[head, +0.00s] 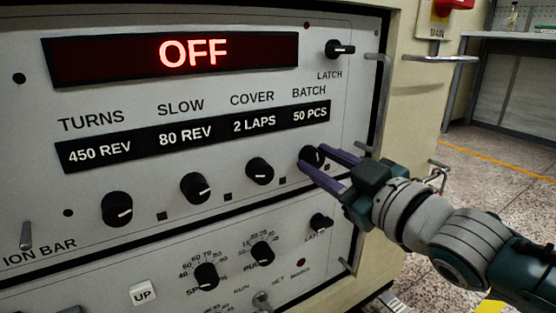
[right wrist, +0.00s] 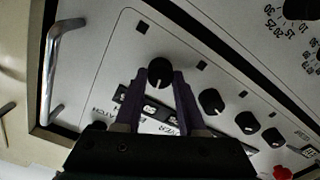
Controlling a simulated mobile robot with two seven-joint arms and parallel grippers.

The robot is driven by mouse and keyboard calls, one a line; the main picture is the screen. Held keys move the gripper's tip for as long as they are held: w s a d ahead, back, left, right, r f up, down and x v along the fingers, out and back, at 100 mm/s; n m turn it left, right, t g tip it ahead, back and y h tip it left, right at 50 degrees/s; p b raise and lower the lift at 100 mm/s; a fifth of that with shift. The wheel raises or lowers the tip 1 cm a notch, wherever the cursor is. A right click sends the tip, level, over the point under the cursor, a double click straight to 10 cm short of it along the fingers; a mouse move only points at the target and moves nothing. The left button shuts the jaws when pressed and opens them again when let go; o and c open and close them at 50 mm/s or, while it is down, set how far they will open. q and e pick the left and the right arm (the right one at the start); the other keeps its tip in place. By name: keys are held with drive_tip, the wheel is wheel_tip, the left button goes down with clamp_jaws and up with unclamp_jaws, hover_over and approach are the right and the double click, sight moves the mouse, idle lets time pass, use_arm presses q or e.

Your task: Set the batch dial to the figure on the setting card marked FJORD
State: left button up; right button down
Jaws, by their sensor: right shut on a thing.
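The batch dial (head: 313,154) is a black knob at the right end of the upper row, under the label BATCH. The small window (head: 310,114) above it reads 50 PCS. My right gripper (head: 307,160) has its two purple fingers on either side of this knob and is shut on it. In the right wrist view the knob (right wrist: 160,71) sits between the fingertips (right wrist: 160,78), its white pointer line partly visible. No setting card marked FJORD is in view. My left gripper is not in view.
The main display (head: 190,55) reads OFF. The TURNS (head: 117,209), SLOW (head: 195,187) and COVER (head: 260,171) knobs stand left of the batch dial. A LATCH knob (head: 339,49) is above, and a metal handle (head: 378,100) stands out at the panel's right edge.

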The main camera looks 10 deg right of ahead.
drive_tip(key=c, duration=0.5)
unclamp_jaws()
drive_tip(key=shift+s, duration=0.2)
drive_tip(key=p+v, duration=0.5)
drive_tip(key=v, duration=0.4)
drive_tip(key=shift+s+d, duration=0.15)
drive_tip(key=shift+s, duration=0.1)
